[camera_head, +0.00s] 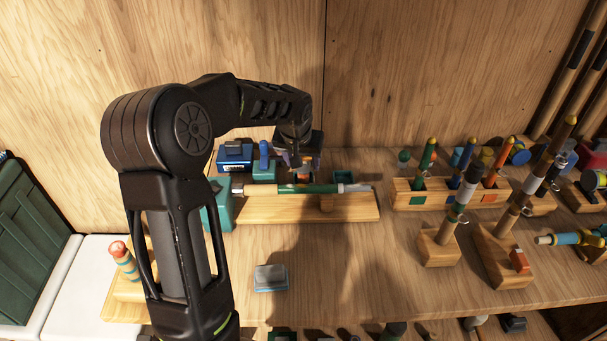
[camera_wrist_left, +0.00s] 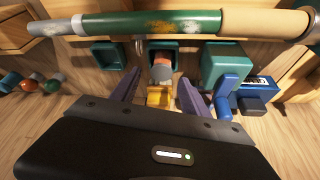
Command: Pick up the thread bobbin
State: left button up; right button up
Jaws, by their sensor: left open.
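My left gripper (camera_head: 304,162) is at the back of the shelf, behind the green rod on its wooden stand. In the left wrist view its purple fingers (camera_wrist_left: 161,92) are open and apart. Between and just beyond them is a small spool-like piece, likely the thread bobbin (camera_wrist_left: 161,70), with a grey and reddish body and a yellow part nearer the gripper. It sits at a small teal holder (camera_wrist_left: 175,47). I cannot tell whether the fingers touch it. In the head view the gripper mostly hides it. My right gripper is not in view.
The green rod (camera_head: 308,188) lies across its wooden stand (camera_head: 290,209) in front of the gripper. A teal block (camera_wrist_left: 222,65) and a blue box (camera_head: 234,154) stand close beside it. A rack of floats (camera_head: 450,192) is to the right. A grey block (camera_head: 270,278) lies in front.

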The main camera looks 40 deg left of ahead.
aim_at(304, 168)
pick_arm(q)
jog(key=x, duration=0.3)
jog(key=shift+w+a+f+p, duration=0.1)
jog(key=shift+f+p, duration=0.15)
jog(key=shift+p, duration=0.15)
jog(key=shift+c, duration=0.4)
grip_shut()
